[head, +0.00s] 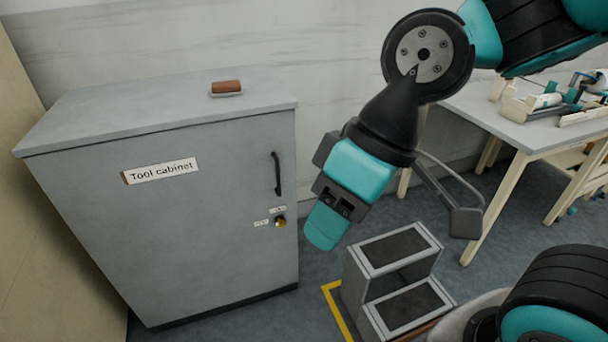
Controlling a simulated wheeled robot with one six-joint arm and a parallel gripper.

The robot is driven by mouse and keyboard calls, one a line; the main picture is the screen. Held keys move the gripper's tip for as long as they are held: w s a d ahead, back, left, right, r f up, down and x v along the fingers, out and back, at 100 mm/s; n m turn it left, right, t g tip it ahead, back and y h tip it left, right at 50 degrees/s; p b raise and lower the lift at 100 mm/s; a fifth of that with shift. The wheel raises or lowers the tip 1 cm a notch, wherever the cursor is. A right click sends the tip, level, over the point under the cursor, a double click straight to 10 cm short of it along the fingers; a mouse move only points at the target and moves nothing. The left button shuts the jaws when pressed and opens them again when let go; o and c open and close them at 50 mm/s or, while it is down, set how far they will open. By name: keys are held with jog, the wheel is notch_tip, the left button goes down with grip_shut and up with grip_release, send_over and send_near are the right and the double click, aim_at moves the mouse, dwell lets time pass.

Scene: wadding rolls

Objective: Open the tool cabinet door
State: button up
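The grey tool cabinet (170,220) stands at the left with its door shut. A white label reading "Tool cabinet" (160,171) is on the door's upper part. A black vertical handle (277,174) is near the door's right edge. Below it is a brass-coloured lock or knob (280,222) with small labels beside it, too small to read. My gripper (325,228) is right of the cabinet in the picture, pointing down and left, apart from the handle. Its teal fingers overlap in this view, so its opening is hidden.
A brown block on a small dish (226,88) sits on the cabinet top. A grey step stool (395,250) stands on the floor below my gripper, by a yellow floor line (336,310). A table (530,130) with several items is at the right. A beige panel borders the cabinet's left.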

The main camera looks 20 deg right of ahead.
jog(key=w+a+f+t+y+b, duration=0.3)
jog(key=w+f+t+b, duration=0.1)
jog(key=w+f+b, duration=0.7)
jog(key=m+t+h+b, duration=0.45)
jog(key=t+b, duration=0.85)
jog(key=b, duration=0.5)
send_near(279, 178)
jog(key=shift+m, duration=0.35)
jog(key=w+p, duration=0.3)
jog(key=w+a+p, duration=0.1)
jog(key=w+p, duration=0.3)
jog(key=w+a+p, duration=0.1)
jog(key=w+p, duration=0.2)
jog(key=shift+w+p, duration=0.25)
jog(key=shift+p, duration=0.15)
grip_shut()
